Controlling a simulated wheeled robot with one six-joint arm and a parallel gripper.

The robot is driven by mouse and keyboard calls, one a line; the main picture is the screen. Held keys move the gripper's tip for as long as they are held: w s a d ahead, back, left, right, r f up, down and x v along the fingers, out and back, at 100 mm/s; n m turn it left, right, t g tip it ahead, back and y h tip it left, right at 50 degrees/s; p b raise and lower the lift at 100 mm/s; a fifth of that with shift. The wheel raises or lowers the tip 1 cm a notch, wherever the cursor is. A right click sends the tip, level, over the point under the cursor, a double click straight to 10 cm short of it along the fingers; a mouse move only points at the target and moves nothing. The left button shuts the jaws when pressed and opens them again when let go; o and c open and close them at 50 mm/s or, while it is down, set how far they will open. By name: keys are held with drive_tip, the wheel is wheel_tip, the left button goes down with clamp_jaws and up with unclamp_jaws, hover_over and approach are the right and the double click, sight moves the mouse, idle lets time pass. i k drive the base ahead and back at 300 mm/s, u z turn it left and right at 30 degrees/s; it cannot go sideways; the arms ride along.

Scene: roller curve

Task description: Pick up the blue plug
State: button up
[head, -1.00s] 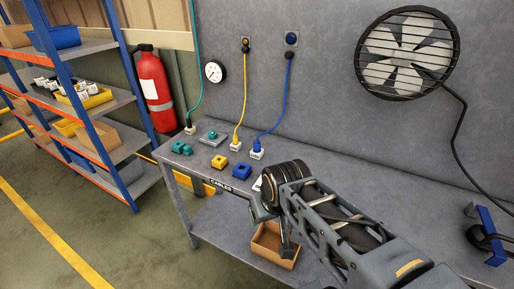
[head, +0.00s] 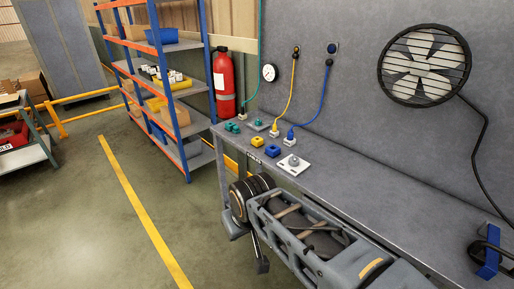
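The blue plug (head: 290,133) stands upright in a small white base (head: 289,142) on the grey bench, with a blue cable (head: 316,110) rising to a wall socket. A blue block with a dark opening (head: 272,151) lies just left of and nearer than it. My gripper (head: 262,265) hangs low at the end of my folded arm, in front of the bench's front edge and well apart from the plug. It is mostly hidden by the arm, and its fingers are too unclear to judge.
A yellow plug (head: 274,126), a yellow block (head: 257,142), green blocks (head: 232,127) and a white plate with a grey knob (head: 293,165) share the bench (head: 350,178). A fan (head: 423,66) hangs on the wall. Shelving (head: 190,120) stands left; open floor lies in front.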

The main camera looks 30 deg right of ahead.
sight(290, 133)
drive_tip(key=u, duration=0.3)
drive_tip(key=k, duration=0.5)
drive_tip(key=u, duration=0.45)
drive_tip(key=i, duration=1.65)
drive_tip(key=z, duration=1.45)
drive_tip(key=i, duration=1.05)
drive_tip(key=z, duration=1.35)
drive_tip(key=i, duration=0.2)
drive_tip(key=z, duration=0.1)
